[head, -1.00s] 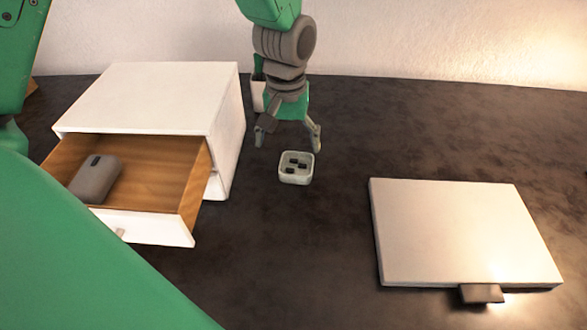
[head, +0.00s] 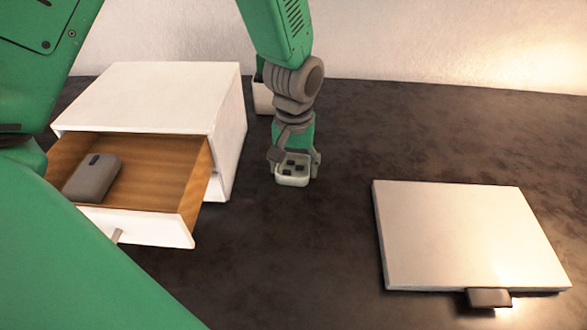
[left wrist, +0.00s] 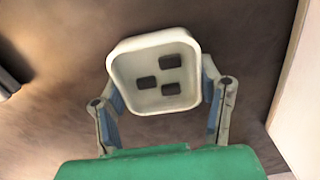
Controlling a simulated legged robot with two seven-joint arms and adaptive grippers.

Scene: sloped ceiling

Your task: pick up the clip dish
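The clip dish (head: 292,181) is a small pale square dish with several dark clips in it, on the dark tabletop right of the white drawer unit. My left gripper (head: 295,162) is over it from behind, with one finger on each side. In the left wrist view, the dish (left wrist: 120,68) sits between the two blue-padded fingers of the left gripper (left wrist: 161,82). The pads look to be against its sides. The dish appears at table height; its underside is hidden. My right gripper is not in view.
The white drawer unit (head: 150,95) stands at left, its drawer (head: 150,226) open with a dark grey rounded object (head: 92,178) inside. A pale flat slab (head: 465,235) with a dark tab (head: 489,298) lies at right. A pale container (head: 262,97) stands behind my left gripper. The middle is clear.

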